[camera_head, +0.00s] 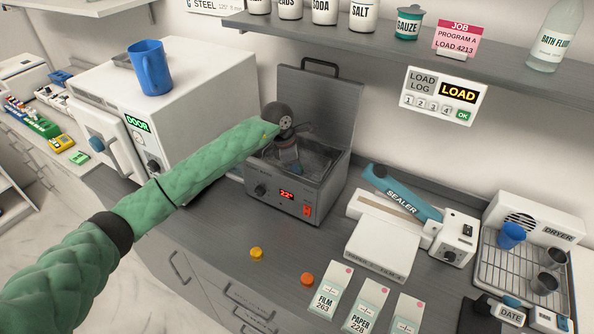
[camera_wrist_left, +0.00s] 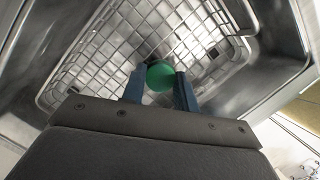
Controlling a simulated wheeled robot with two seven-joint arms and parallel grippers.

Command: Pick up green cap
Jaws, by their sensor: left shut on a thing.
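In the left wrist view the green cap (camera_wrist_left: 160,76) is round and sits between the two blue fingertips of my left gripper (camera_wrist_left: 158,84), which is shut on it. Behind it is a wire basket (camera_wrist_left: 92,66) inside a metal tank. In the head view my left arm, in a green quilted sleeve, reaches into the open grey bath (camera_head: 297,190), with my left gripper (camera_head: 292,165) low inside it. The cap is hidden in the head view. My right gripper is not in view.
The bath's lid (camera_head: 318,105) stands open behind it. A white box with a DOOR display (camera_head: 200,75) carries a blue jug (camera_head: 150,68). A sealer (camera_head: 400,200) stands to the right. A yellow cap (camera_head: 256,254) and an orange cap (camera_head: 307,279) lie in front. A shelf (camera_head: 400,45) runs above.

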